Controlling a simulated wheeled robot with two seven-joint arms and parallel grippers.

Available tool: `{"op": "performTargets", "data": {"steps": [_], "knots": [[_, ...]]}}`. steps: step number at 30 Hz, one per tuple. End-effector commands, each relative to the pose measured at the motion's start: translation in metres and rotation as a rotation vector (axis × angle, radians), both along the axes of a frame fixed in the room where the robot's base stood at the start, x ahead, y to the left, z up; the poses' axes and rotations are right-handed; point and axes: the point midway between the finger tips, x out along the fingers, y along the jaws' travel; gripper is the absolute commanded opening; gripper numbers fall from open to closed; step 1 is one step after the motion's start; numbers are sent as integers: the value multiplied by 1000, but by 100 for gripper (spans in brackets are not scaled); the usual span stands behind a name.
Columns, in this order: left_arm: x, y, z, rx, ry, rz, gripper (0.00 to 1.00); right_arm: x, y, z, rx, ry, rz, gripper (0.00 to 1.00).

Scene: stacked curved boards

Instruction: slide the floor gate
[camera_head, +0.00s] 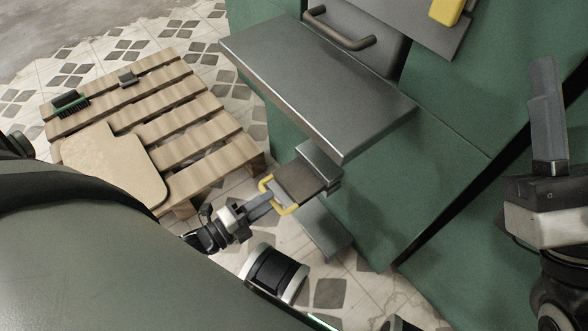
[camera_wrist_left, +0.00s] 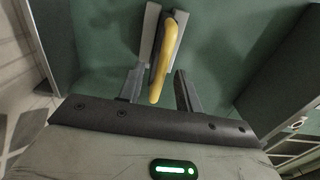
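The floor gate (camera_head: 306,179) is a dark metal plate low on the green machine, with a yellow handle (camera_head: 291,208) on its near end. My left gripper (camera_head: 262,206) reaches this handle from the lower left. In the left wrist view the yellow handle (camera_wrist_left: 168,55) stands between my two fingers (camera_wrist_left: 160,90), with a visible gap on both sides, so the gripper is open around it. My right gripper (camera_head: 548,115) is at the right edge, away from the gate, pointing up. Its fingers overlap in this view.
A grey metal shelf (camera_head: 315,80) juts from the green machine (camera_head: 440,155) above the gate. A wooden pallet (camera_head: 190,113) with a tan board (camera_head: 110,165), a brush (camera_head: 70,103) and a small block lies on the tiled floor at left. Another yellow handle (camera_head: 446,11) is higher up.

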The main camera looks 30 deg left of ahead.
Motion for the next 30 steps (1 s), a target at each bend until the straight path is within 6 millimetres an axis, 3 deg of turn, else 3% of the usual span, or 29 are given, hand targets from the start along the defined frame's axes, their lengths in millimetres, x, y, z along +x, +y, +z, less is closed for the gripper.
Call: {"op": "performTargets", "data": {"steps": [16, 30], "knots": [[-50, 21, 0, 0, 1, 1, 35, 0, 0, 7, 0, 0, 0, 36], [-54, 23, 0, 1, 0, 0, 35, 0, 0, 7, 0, 0, 0, 36]]}}
